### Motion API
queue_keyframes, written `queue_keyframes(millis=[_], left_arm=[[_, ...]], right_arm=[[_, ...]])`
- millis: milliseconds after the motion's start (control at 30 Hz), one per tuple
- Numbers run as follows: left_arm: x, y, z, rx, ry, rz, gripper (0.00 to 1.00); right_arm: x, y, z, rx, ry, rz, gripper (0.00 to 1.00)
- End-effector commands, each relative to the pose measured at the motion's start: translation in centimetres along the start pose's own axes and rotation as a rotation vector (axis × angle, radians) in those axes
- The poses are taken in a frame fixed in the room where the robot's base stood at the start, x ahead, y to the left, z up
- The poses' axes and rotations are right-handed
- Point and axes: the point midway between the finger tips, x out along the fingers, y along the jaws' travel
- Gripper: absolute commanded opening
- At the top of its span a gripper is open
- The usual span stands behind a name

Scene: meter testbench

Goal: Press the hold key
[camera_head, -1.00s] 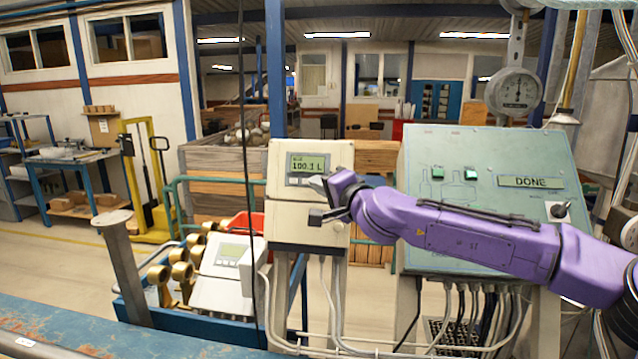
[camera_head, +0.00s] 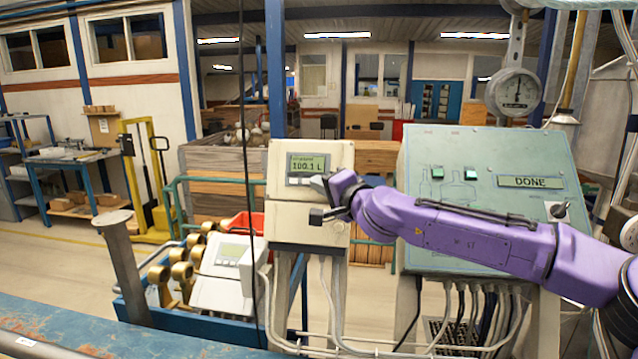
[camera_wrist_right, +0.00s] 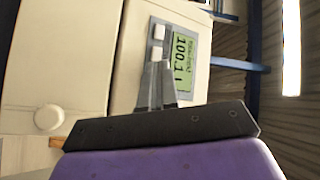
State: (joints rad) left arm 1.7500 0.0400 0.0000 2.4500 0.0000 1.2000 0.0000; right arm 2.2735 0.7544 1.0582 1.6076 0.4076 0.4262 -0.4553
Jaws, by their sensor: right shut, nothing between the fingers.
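The meter box (camera_head: 340,158) is a cream box on a stand with a green display (camera_head: 308,165) reading about 100.1 L. Small pale keys (camera_head: 298,181) sit in a row under the display. In the right wrist view two white keys (camera_wrist_right: 156,43) show beside the display (camera_wrist_right: 183,62); their labels are not readable. My right gripper (camera_head: 318,183) is shut and empty, its fingertips at the right end of the key row. In the wrist view the fingertips (camera_wrist_right: 157,68) cover that end, so whether they touch a key cannot be told. My left gripper is not in view.
A green sloped panel (camera_head: 480,145) with a DONE display (camera_head: 531,182) stands to the right, behind my right arm. A lower box (camera_head: 290,222) with a dark fitting sits under the meter. A blue cart with brass fittings (camera_head: 180,272) stands lower left.

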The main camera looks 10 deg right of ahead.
Motion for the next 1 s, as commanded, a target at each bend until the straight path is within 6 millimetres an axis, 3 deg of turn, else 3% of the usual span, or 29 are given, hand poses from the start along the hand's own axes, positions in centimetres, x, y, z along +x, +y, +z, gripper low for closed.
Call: queue_keyframes(millis=[1000], left_arm=[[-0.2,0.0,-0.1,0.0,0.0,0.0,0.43]], right_arm=[[-2.0,-1.6,1.5,0.0,0.0,-0.001,0.0]])
